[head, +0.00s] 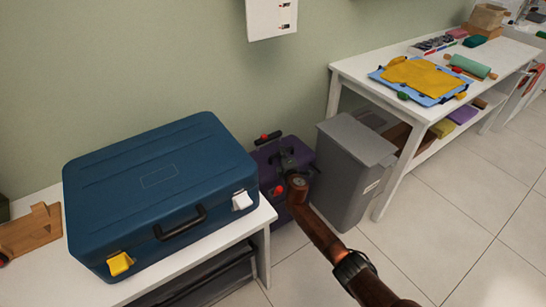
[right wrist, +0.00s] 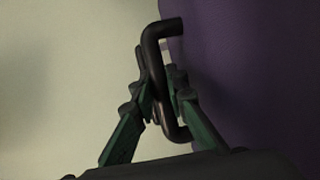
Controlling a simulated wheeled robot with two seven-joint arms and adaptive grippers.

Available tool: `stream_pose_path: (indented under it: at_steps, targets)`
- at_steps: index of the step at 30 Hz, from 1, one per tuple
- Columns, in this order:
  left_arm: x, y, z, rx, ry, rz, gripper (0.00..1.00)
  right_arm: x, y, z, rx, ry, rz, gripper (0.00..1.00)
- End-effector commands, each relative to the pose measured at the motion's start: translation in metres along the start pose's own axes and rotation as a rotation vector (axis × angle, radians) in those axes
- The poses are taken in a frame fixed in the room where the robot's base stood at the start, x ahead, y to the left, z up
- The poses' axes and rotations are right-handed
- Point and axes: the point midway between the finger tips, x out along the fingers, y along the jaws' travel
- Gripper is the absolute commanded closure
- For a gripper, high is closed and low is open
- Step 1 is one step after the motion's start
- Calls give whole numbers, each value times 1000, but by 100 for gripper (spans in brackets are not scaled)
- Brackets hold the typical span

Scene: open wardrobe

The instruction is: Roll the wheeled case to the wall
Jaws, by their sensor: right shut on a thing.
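The purple wheeled case (head: 298,147) stands on the floor in the gap between the white bench and the grey bin, close to the green wall. Whether it touches the wall cannot be told. My right gripper (head: 286,163) reaches down over it and hides part of its top. In the right wrist view, the fingers of my right gripper (right wrist: 163,98) are closed around a black bar handle (right wrist: 152,48) beside the purple side of the case (right wrist: 245,75). The wheels of the case are hidden. My left gripper is not in view.
A blue hard case (head: 160,150) lies on the white bench (head: 262,215) at left. A grey bin (head: 348,180) stands close on the right, beside a white table (head: 350,72) with cloths and tools. Tiled floor (head: 450,220) in front is clear.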

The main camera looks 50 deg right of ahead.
Motion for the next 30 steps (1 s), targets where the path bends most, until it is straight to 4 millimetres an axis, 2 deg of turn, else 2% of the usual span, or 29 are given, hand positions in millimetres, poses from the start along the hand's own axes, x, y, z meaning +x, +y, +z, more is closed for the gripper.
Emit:
stream_pose_path:
  at_steps: [9,10,13,23,30]
  targets:
    - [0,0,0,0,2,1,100,2,6,-2,2,3,7,100]
    - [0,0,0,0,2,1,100,2,7,-2,3,4,8,85]
    - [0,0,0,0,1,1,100,2,7,-2,3,3,8,79]
    - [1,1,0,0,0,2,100,-1,4,1,2,-1,5,79]
    - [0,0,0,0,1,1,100,-22,4,-1,0,1,7,79]
